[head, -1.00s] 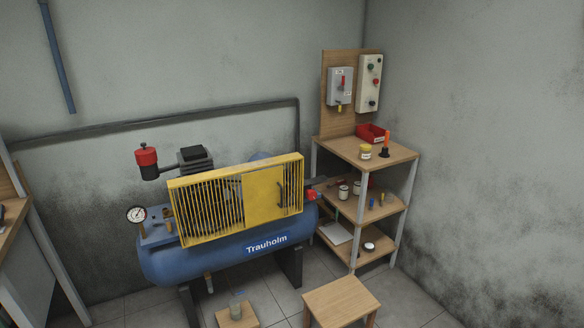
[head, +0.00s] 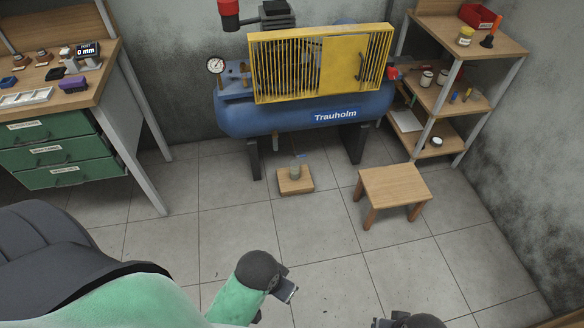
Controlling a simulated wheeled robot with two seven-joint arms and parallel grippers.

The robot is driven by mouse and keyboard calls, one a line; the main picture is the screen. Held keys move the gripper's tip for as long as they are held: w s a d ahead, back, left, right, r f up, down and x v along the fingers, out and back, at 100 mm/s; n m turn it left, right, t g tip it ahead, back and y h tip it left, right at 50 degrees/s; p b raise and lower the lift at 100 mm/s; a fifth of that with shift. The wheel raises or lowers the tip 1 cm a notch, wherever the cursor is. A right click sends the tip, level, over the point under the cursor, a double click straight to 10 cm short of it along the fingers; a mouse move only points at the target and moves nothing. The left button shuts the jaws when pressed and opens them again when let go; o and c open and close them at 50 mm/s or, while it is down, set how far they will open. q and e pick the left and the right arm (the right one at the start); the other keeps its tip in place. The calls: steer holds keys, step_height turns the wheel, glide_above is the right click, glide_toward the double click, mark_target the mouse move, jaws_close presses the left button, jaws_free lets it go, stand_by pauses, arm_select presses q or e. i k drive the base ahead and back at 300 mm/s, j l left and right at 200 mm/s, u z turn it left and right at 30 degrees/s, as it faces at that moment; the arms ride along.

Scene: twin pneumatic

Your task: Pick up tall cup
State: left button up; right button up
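A small grey cup-like cylinder (head: 295,171) stands upright on a low wooden block (head: 296,186) on the floor under the blue compressor. I cannot tell for sure that it is the tall cup. My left gripper (head: 287,289), at the end of a green arm from the left, is low in the view, well in front of the block. Its fingers are too small and turned away to read. My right gripper (head: 408,321) shows only as a dark part at the bottom edge. Neither gripper is near the cylinder.
The blue compressor (head: 275,118) stands on dark legs above the block. A wooden stool (head: 394,184) is to its right, before a shelf (head: 459,102). A bench with green drawers (head: 62,155) is at left. The tiled floor between is clear.

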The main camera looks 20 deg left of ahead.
mark_target(294, 165)
steer(key=i+l+u, duration=0.15)
steer(key=u, duration=0.3)
steer(key=i+l+u, duration=0.2)
steer(key=u, duration=0.2)
steer(key=i+l+u, duration=0.1)
steer(key=l+u, duration=0.15)
steer(key=u, duration=0.2)
